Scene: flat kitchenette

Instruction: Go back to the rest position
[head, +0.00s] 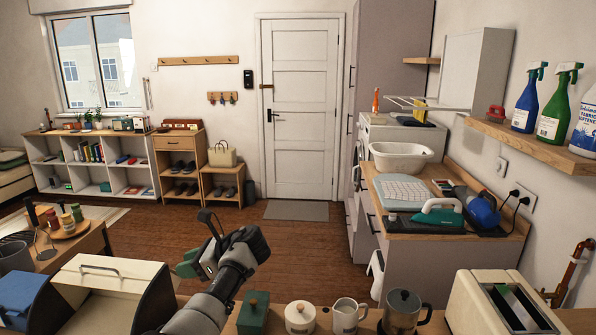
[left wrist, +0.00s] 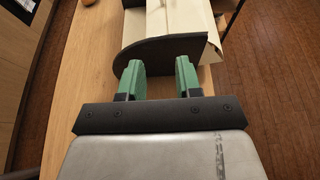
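My left gripper (head: 190,264) is raised above the near counter in the head view, just right of the cream bread box. In the left wrist view its two green fingers (left wrist: 158,75) stand apart with nothing between them. The bread box (head: 112,272) has a dark curved side and also shows beyond the fingers in the left wrist view (left wrist: 180,18). I cannot tell from the wrist view how far the fingers are from it. My right gripper is in neither view.
On the near counter stand a green canister (head: 253,313), a cream canister (head: 300,318), a white mug (head: 346,316), a grey pitcher (head: 403,311) and a toaster (head: 505,305). A blue box (head: 22,293) is left of the bread box. The wooden floor (head: 310,248) beyond is open.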

